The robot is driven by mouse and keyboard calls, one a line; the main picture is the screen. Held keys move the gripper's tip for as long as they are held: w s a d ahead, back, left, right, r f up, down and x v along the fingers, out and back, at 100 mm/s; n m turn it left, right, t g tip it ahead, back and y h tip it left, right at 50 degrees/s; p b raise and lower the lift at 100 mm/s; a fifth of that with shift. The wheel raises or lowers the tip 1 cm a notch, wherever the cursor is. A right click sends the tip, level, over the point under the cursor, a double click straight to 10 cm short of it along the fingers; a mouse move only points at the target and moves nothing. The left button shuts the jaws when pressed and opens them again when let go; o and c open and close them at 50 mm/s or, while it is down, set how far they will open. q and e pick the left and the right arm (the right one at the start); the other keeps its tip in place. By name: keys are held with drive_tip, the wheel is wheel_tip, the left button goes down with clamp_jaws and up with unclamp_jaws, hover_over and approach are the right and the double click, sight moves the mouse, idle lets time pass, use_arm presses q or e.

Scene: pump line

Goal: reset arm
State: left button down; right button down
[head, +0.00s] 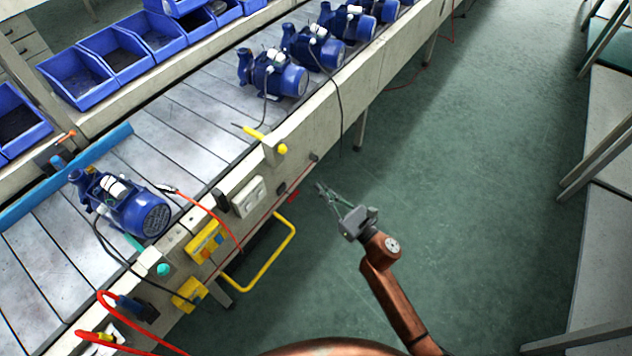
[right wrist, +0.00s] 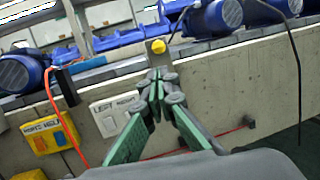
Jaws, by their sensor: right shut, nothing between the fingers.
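My right gripper (head: 321,188) is over the green floor, in front of the line's side wall. Its fingers point toward the wall and are shut with nothing between them. In the right wrist view the green-padded fingers (right wrist: 158,78) meet at the tips, in front of the beige side wall (right wrist: 220,90). My left gripper does not show in either view.
A blue pump (head: 120,205) stands on the conveyor (head: 190,115), with several more further along. A yellow tubular handle (head: 270,272) and a yellow box (head: 207,241) jut from the side wall. Blue bins (head: 75,80) line the back. The floor (head: 470,190) to the right is clear.

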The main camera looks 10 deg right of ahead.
idle(0.5)
